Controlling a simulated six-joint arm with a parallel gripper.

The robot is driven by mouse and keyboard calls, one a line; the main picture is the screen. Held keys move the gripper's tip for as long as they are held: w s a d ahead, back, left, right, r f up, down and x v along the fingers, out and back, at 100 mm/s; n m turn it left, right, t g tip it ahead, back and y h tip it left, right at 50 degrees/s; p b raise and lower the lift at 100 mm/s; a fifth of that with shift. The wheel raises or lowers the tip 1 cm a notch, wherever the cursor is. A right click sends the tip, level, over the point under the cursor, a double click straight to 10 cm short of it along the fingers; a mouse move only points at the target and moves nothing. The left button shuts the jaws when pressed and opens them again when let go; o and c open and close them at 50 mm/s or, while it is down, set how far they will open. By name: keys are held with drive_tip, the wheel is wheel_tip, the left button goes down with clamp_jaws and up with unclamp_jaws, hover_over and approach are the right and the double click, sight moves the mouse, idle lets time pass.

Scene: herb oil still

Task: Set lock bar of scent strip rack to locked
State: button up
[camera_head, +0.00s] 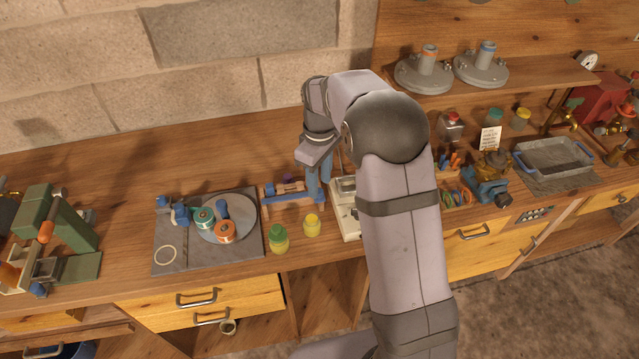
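My gripper (318,199) points down over the middle of the bench, with its blue fingers at the right end of a small wood-and-blue rack (284,205). This looks like the scent strip rack, but I cannot be sure. A blue bar-like part (290,187) lies along its top; I cannot tell its lock position. The fingers overlap the rack's right end in this view, so touching or apart is unclear. The gap between the fingers is too small to read. My arm hides the bench to the right of the gripper.
A green-lidded jar (278,239) and a yellow-lidded jar (311,225) stand in front of the rack. A grey board (170,255) with a round plate and spools lies left. A pale device (346,222) stands close right. The bench behind the rack is mostly clear.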

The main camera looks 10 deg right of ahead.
drive_tip(key=shift+f+p, duration=0.3)
drive_tip(key=shift+f, duration=1)
clamp_jaws()
drive_tip(key=shift+w+r+p, duration=0.15)
drive_tip(key=shift+w+p, duration=0.15)
drive_tip(key=shift+w, duration=0.75)
drive_tip(key=shift+c, duration=2.1)
unclamp_jaws()
drive_tip(key=o, duration=0.4)
drive_tip(key=shift+w, duration=0.1)
